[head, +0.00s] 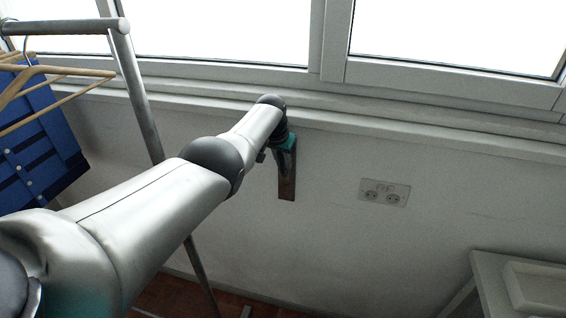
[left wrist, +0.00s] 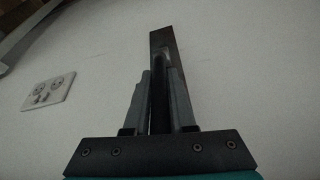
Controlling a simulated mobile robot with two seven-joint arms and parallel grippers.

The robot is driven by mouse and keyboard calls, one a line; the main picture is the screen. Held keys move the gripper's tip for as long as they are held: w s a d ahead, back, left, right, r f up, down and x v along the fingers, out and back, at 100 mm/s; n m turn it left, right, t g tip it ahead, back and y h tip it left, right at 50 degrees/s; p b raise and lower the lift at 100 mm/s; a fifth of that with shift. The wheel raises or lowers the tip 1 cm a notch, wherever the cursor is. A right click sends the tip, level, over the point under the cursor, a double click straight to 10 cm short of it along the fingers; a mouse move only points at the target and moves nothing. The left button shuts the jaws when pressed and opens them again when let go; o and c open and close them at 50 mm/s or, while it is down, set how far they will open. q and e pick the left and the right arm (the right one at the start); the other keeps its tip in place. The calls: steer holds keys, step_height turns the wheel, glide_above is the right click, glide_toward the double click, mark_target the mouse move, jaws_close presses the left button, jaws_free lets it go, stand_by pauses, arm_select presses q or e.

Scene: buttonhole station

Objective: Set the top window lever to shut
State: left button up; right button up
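A dark, narrow upright plate (head: 287,183) is on the white wall below the window sill. It also shows in the left wrist view (left wrist: 160,42), with a small lighter piece low on it. My left gripper (head: 287,152) is in front of the plate and hides its upper part in the head view. In the left wrist view its two fingers (left wrist: 160,78) are close together, with a dark upright bar between them. I cannot tell whether they press on it. No part is clearly recognisable as the top window lever. My right gripper is not in view.
A wall socket (head: 384,192) is right of the plate. The window sill (head: 420,133) runs above. A metal clothes rail (head: 135,85) with wooden hangers and a blue garment (head: 40,150) stands at the left. A pale table (head: 490,285) is at the lower right.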

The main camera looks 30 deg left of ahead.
mark_target(281, 162)
arm_select(q)
steer(key=o, duration=0.4)
steer(key=shift+f, duration=0.1)
steer(key=shift+c, duration=0.2)
steer(key=p+v, duration=0.2)
steer(key=p, duration=0.1)
steer(key=shift+s+r, duration=0.1)
steer(key=shift+r, duration=0.2)
steer(key=shift+p+v, duration=0.75)
steer(key=shift+v, duration=0.4)
steer(key=p+v, duration=0.1)
steer(key=v, duration=0.9)
steer(key=shift+r, duration=0.25)
